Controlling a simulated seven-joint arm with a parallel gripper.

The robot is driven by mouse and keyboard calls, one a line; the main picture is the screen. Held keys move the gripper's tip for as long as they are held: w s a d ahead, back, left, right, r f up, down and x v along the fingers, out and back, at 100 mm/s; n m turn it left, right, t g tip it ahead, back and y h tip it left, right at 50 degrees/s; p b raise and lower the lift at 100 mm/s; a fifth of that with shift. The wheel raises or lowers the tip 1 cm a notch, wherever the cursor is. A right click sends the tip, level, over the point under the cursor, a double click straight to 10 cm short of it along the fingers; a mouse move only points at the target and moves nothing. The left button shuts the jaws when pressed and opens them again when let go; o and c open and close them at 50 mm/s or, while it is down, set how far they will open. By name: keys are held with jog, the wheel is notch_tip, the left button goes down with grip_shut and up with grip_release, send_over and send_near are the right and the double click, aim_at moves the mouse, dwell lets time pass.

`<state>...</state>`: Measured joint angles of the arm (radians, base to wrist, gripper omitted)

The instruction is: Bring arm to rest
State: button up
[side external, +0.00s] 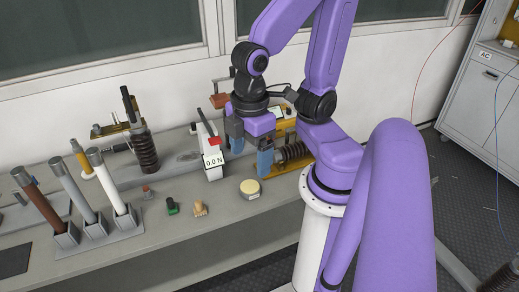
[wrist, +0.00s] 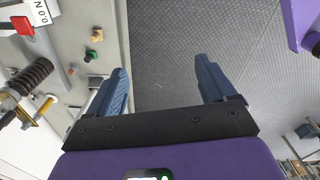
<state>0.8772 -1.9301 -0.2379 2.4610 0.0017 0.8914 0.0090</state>
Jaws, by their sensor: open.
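My gripper (side external: 250,155) has two blue fingers spread apart, with nothing between them. In the side view it hangs over the right part of the grey workbench, just right of a white gauge reading 0.0 N (side external: 213,160). In the wrist view, my gripper (wrist: 162,78) shows the bench edge behind its left finger and dark floor between the fingers. My purple arm is bent, with the gripper low over the bench; I cannot tell its exact height.
A brown ribbed part (side external: 293,151) lies close right of the gripper. A round cream-topped piece (side external: 250,187), a green button (side external: 171,206) and a tan knob (side external: 200,207) sit near the front. Several tubes in holders (side external: 65,192) stand left. A white cabinet (side external: 480,95) stands right.

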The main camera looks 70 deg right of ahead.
jog(key=shift+s+d+r+n, duration=0.15)
jog(key=shift+s+d, duration=0.15)
jog(key=shift+s, duration=0.15)
jog(key=shift+s+d+n, duration=0.15)
jog(key=shift+s+d, duration=0.1)
jog(key=shift+s, duration=0.2)
